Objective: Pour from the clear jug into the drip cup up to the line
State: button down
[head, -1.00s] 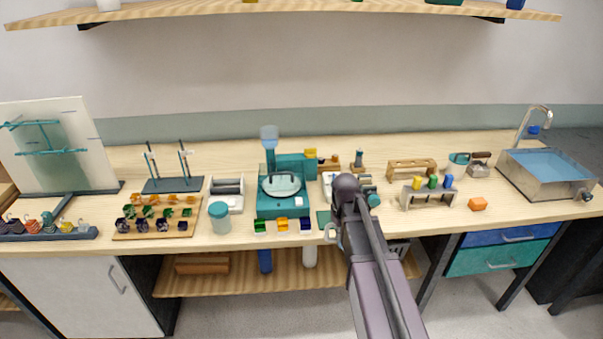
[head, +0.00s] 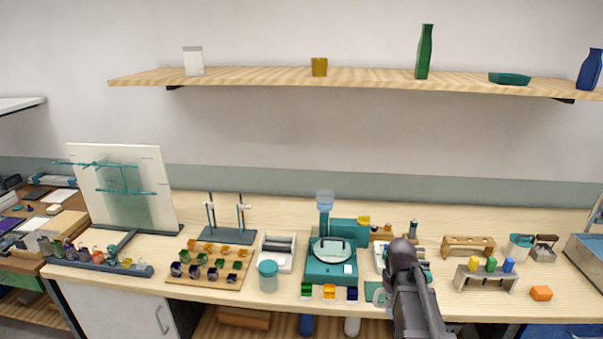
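My arm reaches up from the bottom edge, right of the machine.
A shelf (head: 350,78) hangs above.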

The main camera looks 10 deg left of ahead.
notch_tip(320, 180, up, 7)
jog(key=p, duration=0.5)
jog(key=shift+p, duration=0.4)
jog(key=shift+a, duration=0.15)
